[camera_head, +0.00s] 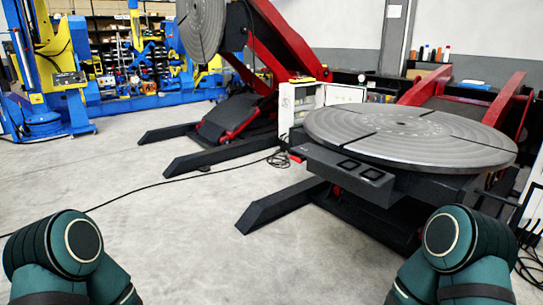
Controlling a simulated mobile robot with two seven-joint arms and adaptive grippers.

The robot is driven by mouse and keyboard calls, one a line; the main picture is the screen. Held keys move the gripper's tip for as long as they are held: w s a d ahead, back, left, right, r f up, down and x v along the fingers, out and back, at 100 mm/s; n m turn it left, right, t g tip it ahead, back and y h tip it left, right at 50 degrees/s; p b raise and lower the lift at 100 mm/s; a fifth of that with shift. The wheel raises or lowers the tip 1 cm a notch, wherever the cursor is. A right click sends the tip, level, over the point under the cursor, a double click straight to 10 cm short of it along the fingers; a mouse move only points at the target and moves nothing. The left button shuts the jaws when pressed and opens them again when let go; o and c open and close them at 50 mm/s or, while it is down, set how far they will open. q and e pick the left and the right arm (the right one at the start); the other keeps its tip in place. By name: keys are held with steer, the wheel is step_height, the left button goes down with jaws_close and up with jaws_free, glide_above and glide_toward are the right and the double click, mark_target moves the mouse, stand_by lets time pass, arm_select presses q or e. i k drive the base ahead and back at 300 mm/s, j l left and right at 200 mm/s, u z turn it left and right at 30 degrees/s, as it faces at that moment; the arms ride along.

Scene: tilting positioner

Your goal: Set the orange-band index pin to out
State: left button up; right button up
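A tilting positioner with a round grey slotted table (410,138) stands at the right, its table lying nearly level. I cannot make out an orange-band index pin in this view. My two green arms show at the lower left and lower right, well short of the positioner. Neither gripper is in view.
A second positioner with its round plate (201,28) tilted upright stands behind on a red frame. A white cabinet (302,100) stands between the two. Dark base legs (283,205) and a black cable (150,186) lie on the floor. The grey floor at left and centre is mostly clear.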

mark_target(298, 160)
steer(key=i, duration=1.5)
steer(key=i+u, duration=0.1)
steer(key=i, duration=0.6)
steer(key=i+l+u, duration=0.1)
steer(key=i, duration=0.6)
steer(key=i+l+u, duration=0.1)
steer(key=u, duration=0.2)
